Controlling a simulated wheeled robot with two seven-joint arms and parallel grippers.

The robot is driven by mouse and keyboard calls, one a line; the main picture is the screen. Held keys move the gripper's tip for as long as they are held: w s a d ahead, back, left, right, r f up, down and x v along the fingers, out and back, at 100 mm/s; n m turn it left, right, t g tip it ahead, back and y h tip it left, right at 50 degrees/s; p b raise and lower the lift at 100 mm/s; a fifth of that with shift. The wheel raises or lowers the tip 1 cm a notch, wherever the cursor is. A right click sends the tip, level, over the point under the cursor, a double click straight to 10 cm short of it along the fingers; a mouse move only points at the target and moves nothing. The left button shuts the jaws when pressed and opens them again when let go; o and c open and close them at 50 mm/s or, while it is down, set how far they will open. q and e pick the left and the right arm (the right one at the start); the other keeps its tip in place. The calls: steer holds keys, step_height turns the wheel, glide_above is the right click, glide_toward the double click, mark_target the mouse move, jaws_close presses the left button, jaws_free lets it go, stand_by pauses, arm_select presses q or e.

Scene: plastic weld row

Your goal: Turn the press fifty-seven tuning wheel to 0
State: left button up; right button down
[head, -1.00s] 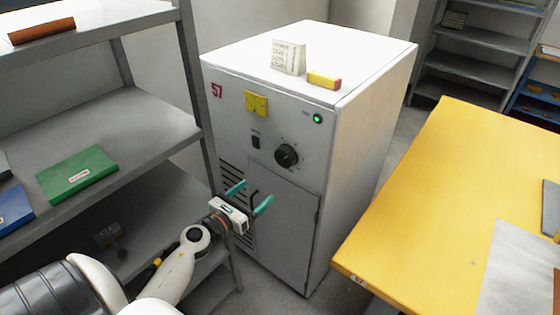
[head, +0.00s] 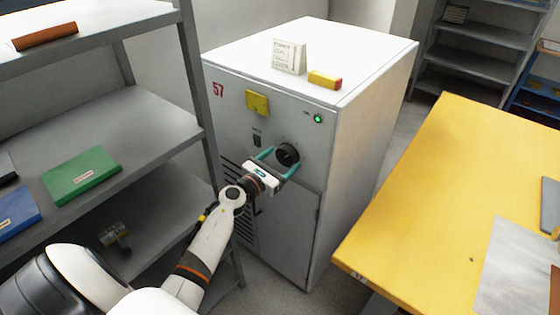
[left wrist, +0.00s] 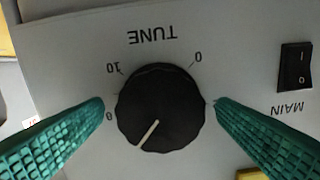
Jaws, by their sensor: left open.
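The tuning wheel is a black round dial (head: 288,153) on the front of the grey-white cabinet marked 57 (head: 218,90). In the left wrist view the dial (left wrist: 161,108) sits below the upside-down word TUNE. Its white line points to the lower left, away from the 0 mark (left wrist: 198,57) at upper right and below the 10 mark (left wrist: 113,68). My left gripper (head: 279,156) is open, with one green finger on each side of the dial. In the left wrist view a small gap shows between each fingertip and the dial. My right gripper is not in view.
A MAIN switch (left wrist: 295,66) is beside the dial. A yellow meter (head: 257,102) and a lit green lamp (head: 318,119) are on the panel. A grey shelf (head: 150,128) stands left, a yellow table (head: 440,180) right.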

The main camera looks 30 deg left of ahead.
arm_select(q)
steer(key=shift+c, duration=0.8)
steer(key=c, duration=0.8)
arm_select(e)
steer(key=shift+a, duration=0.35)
